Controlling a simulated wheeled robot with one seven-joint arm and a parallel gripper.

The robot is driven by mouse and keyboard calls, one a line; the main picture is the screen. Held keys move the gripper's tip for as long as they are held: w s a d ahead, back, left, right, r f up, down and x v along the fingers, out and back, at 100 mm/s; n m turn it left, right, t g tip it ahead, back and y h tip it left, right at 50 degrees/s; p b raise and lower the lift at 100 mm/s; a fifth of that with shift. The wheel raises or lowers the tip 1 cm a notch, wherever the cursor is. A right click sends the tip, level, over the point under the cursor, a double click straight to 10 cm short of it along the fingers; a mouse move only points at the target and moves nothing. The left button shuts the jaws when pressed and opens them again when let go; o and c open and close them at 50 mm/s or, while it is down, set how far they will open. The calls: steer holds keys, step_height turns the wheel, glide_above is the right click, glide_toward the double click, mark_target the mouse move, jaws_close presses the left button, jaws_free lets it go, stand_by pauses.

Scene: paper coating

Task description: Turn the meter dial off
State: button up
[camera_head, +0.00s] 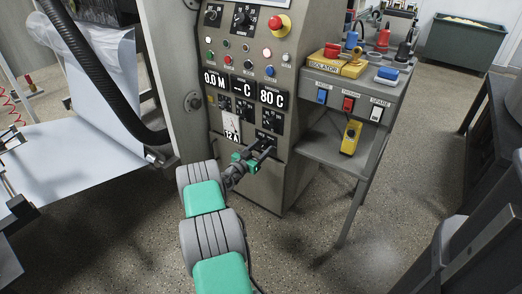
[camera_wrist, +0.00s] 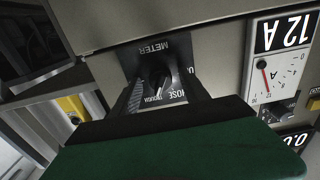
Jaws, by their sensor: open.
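The meter dial (camera_wrist: 158,76) is a black knob on a black plate, upside down in the wrist view under the label "METER". Words such as "UNWIND" and "NOSE" are printed around it; its exact pointer position is hard to read. My gripper (camera_wrist: 167,88) is open, with one finger on each side of the knob. I cannot tell whether the fingers touch it. In the head view my gripper (camera_head: 265,152) is at the lower front of the grey control cabinet, hiding most of the dial.
A white ammeter (camera_wrist: 283,62) marked 12 A is beside the dial, with another black knob (camera_wrist: 277,112) near it. Numeric displays (camera_head: 242,89) and buttons are above. A grey side stand (camera_head: 340,150) with switches and a yellow device (camera_head: 351,137) is to the right.

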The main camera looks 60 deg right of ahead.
steer(key=shift+c, duration=0.2)
jaws_close()
stand_by(0.3)
